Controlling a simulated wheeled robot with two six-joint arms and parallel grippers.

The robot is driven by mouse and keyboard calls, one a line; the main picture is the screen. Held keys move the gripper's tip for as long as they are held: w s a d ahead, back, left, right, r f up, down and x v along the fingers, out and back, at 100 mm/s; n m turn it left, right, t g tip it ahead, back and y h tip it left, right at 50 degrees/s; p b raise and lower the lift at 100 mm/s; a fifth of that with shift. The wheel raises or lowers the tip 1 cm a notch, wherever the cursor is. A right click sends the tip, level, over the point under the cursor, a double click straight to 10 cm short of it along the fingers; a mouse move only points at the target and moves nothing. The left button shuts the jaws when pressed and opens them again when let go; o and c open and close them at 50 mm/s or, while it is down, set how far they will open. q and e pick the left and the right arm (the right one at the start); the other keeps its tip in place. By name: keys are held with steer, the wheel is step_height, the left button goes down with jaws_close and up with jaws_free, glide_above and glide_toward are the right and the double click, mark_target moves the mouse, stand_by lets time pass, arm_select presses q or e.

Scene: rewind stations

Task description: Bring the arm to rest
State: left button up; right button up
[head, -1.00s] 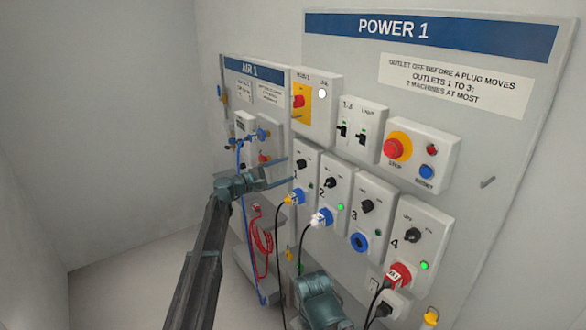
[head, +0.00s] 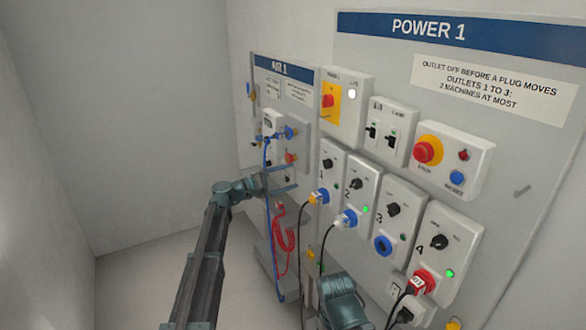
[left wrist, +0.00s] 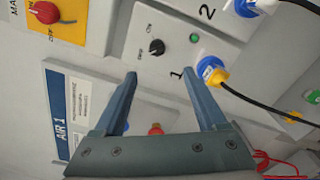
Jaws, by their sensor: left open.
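My left gripper (head: 292,175) is open and empty, in front of the boards at the lower right of the AIR 1 panel (head: 259,95). In the left wrist view its two fingers (left wrist: 160,82) stand apart, with the outlet 1 box (left wrist: 165,45) behind them. No finger visibly touches a knob or plug. A yellow and blue plug (head: 318,197) sits in outlet 1, to the right of the fingertips. A teal part of my own body shows at the bottom of the head view; no right gripper fingers show.
The POWER 1 board (head: 510,205) carries a red stop button (head: 428,151) and several outlets. Outlet 2 holds a white and blue plug (head: 346,219), outlet 4 a red plug (head: 424,281). Outlet 3's blue socket (head: 383,245) is empty. A red coiled hose (head: 284,240) hangs low. Floor at left is clear.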

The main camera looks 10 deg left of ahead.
arm_select(q)
steer(key=s+d+f+m+g+y, duration=0.4)
steer(key=s+d+f, duration=0.35)
steer(key=s, duration=0.55)
steer(key=s+d+f+m+g+y, duration=0.2)
steer(key=s+d+f+m+g, duration=0.5)
steer(key=s, duration=0.5)
steer(key=s+a+f+m+y, duration=0.2)
steer(key=s+a+f+y, duration=0.1)
steer(key=s, duration=0.6)
steer(key=s+a+f+m+y, duration=0.3)
steer(key=s+a+y, duration=0.3)
steer(key=s, duration=0.3)
steer(key=shift+s+a+y+p, duration=0.25)
steer(key=shift+s+y+p, duration=0.15)
steer(key=shift+p, duration=0.05)
steer(key=shift+f, duration=0.1)
